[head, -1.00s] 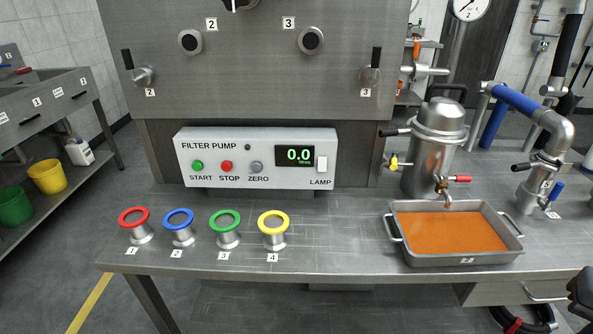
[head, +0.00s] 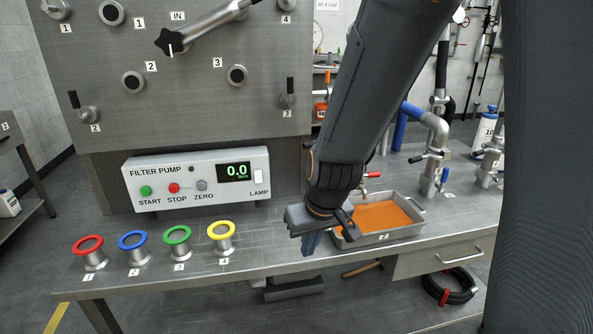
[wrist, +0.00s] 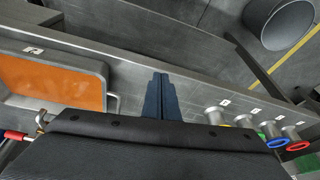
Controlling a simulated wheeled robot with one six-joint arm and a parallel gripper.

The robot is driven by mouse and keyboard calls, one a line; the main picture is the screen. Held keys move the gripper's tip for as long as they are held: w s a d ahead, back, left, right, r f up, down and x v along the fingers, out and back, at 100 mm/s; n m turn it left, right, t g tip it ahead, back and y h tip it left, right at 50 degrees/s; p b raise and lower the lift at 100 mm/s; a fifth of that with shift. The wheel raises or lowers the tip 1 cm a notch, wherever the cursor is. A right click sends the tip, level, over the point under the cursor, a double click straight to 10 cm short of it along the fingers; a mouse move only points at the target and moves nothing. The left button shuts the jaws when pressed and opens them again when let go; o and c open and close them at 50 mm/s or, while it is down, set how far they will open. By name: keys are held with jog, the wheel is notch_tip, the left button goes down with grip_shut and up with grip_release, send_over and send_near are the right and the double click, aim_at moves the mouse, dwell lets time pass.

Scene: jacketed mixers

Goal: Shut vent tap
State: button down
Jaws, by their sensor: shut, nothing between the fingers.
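No tap has a readable "vent" label, so I cannot tell which is the vent tap. A red-handled tap (head: 374,175) shows above the tray in the head view; its red handle (wrist: 14,135) is at the left in the wrist view. A blue-handled tap (head: 444,178) stands on the pipe to the right. Black-levered taps 2 (head: 85,112) and 3 (head: 289,98) are on the steel panel. My arm hides the metal vessel and any tap on its side. My gripper (head: 311,245) is shut and empty, pointing down just left of the tray, apart from every visible tap.
A steel tray (head: 424,219) of orange liquid sits on the bench (head: 270,245); it also shows in the wrist view (wrist: 103,70). Several colour-ringed ports, including the yellow one (head: 221,230), line the front left. The pump box (head: 200,192) stands behind. Bench is clear between ports and gripper.

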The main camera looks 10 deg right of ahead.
jog(key=w+a+t, duration=0.1)
jog(key=w, duration=0.2)
jog(key=w+a+n+t+p, duration=0.1)
jog(key=w, duration=0.2)
jog(key=w+a+n+t, duration=0.1)
jog(key=w, duration=0.2)
jog(key=shift+w+a+r+t, duration=0.2)
jog(key=shift+a+r+t, duration=0.1)
jog(key=shift+r, duration=0.05)
jog(key=w+t, duration=0.1)
jog(key=w, duration=0.1)
jog(key=w+r+n+t+h+p, duration=0.1)
jog(key=w, duration=0.1)
jog(key=w+a+t+h+p, duration=0.1)
jog(key=w, duration=0.1)
jog(key=shift+w+a+r+n, duration=0.1)
jog(key=shift+r+n, duration=0.05)
jog(key=shift+n, duration=0.15)
notch_tip(320, 180, up, 5)
jog(key=w+d+n+t+h+p, duration=0.1)
jog(key=n+t+h+p, duration=0.3)
jog(key=h, duration=0.4)
jog(key=w+d+f+p, duration=0.1)
jog(key=w+d+p, duration=0.2)
jog(key=w+d, duration=0.4)
jog(key=shift+d+t+p, duration=0.3)
jog(key=shift+d+p, duration=0.05)
jog(key=shift+d, duration=0.75)
